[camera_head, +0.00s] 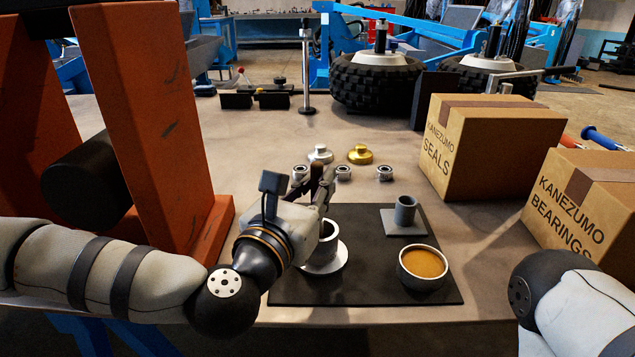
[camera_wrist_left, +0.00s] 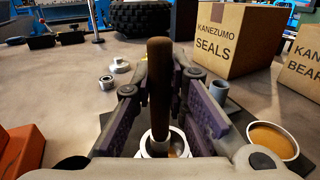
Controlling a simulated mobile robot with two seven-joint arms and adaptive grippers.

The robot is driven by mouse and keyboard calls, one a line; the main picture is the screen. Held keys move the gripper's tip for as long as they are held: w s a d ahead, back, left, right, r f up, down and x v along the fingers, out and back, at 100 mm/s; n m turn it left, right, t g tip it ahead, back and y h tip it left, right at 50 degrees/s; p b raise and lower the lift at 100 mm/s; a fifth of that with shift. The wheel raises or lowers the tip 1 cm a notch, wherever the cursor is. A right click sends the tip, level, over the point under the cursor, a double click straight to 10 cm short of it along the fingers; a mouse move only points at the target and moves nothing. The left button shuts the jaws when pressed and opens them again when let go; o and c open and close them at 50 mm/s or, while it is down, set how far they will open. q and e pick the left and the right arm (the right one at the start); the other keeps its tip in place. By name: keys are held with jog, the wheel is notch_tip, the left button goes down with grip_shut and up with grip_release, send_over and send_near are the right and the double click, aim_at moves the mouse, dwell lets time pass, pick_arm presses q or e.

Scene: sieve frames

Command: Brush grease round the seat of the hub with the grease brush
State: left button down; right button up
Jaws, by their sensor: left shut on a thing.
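My left gripper (camera_head: 322,190) is shut on the grease brush (camera_head: 316,174), just above the hub. In the left wrist view, the brush's dark brown handle (camera_wrist_left: 159,85) stands roughly upright between the purple-padded fingers, and its lower end reaches down at the hub's opening (camera_wrist_left: 178,146). The bristles are hidden. The hub (camera_head: 330,258) is a grey cup on a pale round flange, partly hidden by my gripper in the head view. I cannot tell whether the brush touches its seat. The grease bowl (camera_head: 405,278) holds amber grease. My right gripper is out of view.
A black mat (camera_head: 375,290) lies under the hub, bowl and an empty grey holder (camera_head: 404,212). Bearings (camera_head: 343,173), a silver cap (camera_head: 320,154) and a brass cap (camera_head: 361,154) lie behind. Cartons (camera_head: 490,150) stand right; an orange frame (camera_head: 150,110) stands left.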

pick_arm(q)
jog(key=shift+s+d, duration=0.1)
jog(key=shift+s, duration=0.1)
jog(key=shift+d, duration=0.15)
jog(key=shift+d, duration=0.15)
dwell(0.4)
jog(key=shift+d, duration=0.1)
jog(key=shift+w+d, duration=0.1)
jog(key=shift+w, duration=0.15)
dwell(0.4)
jog(key=shift+w, duration=0.2)
